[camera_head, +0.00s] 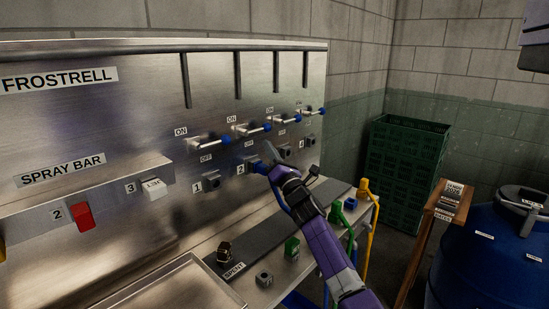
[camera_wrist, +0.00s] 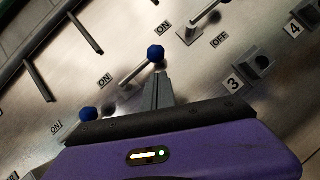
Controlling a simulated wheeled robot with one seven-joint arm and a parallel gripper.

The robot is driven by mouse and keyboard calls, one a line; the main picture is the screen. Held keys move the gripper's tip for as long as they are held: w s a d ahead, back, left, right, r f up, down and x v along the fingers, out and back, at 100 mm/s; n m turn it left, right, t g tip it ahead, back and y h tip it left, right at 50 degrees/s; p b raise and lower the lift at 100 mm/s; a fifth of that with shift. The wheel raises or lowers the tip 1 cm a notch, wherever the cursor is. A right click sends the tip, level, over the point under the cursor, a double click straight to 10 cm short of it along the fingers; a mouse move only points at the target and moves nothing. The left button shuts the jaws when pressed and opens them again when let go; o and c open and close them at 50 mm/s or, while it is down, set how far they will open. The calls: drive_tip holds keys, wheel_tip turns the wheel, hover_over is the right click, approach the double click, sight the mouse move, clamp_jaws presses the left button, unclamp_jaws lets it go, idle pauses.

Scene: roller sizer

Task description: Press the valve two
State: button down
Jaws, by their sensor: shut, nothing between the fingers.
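Valve two's lever (camera_head: 267,127) is a metal rod with a blue knob. It sticks out from the steel panel above the label 2. My gripper (camera_head: 272,152) is shut and empty, below and in front of the levers. Something blue (camera_head: 257,165) shows at port 2, partly behind my gripper.
Lever one (camera_head: 205,142) and lever four (camera_head: 312,112) flank the row. Switches, including a red one (camera_head: 81,216), sit at left. A bench (camera_head: 190,275) with small blocks and coloured hoses lies below. A green crate (camera_head: 405,165) and blue drum (camera_head: 485,260) stand at right.

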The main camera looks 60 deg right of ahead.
sight(258, 130)
drive_tip(key=x, duration=0.3)
drive_tip(key=shift+w+r, duration=0.1)
drive_tip(key=shift+w, duration=0.05)
